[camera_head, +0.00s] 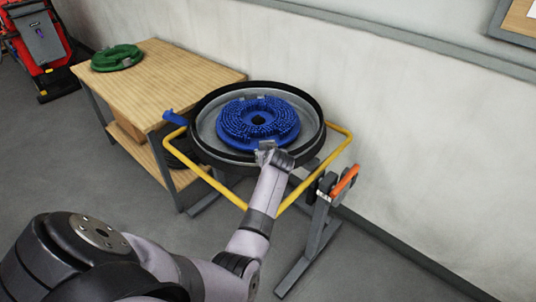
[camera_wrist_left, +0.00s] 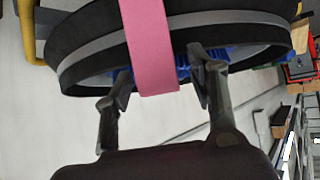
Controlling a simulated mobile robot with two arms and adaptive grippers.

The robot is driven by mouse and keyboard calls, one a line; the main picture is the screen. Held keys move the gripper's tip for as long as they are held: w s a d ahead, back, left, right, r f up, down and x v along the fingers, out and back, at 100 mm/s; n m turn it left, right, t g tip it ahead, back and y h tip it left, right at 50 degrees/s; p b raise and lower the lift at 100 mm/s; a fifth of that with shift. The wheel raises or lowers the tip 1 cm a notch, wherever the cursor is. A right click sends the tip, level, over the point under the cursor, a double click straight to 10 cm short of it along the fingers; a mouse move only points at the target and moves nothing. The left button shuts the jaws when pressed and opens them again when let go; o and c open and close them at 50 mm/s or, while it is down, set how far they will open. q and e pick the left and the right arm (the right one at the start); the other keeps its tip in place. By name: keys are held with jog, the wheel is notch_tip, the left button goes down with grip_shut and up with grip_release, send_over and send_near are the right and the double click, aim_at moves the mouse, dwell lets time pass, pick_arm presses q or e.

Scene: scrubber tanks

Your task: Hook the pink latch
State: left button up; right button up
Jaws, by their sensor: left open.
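The pink latch (camera_wrist_left: 148,45) shows in the left wrist view as a flat strip hanging across the black and grey rim. Its free end lies between the two fingers in the picture. My left gripper (camera_wrist_left: 162,80) is open, with one finger on each side of the strip; I cannot tell whether either touches it. In the head view the left gripper (camera_head: 268,154) is at the near rim of the round black tank (camera_head: 317,137), which holds a blue brush (camera_head: 235,121). The latch is hidden from the head view. My right gripper is not in view.
A yellow tubular frame (camera_head: 341,134) surrounds the tank on a grey stand (camera_head: 317,232) with an orange lever (camera_head: 345,181). A wooden table (camera_head: 165,78) with a green disc (camera_head: 117,58) stands at left. A red machine (camera_head: 30,38) is behind it.

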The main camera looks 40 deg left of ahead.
pick_arm(q)
jog(key=shift+d, duration=0.1)
jog(key=v, duration=0.7)
jog(key=shift+s, duration=0.2)
jog(key=shift+d+r, duration=0.1)
jog(key=shift+r, duration=0.05)
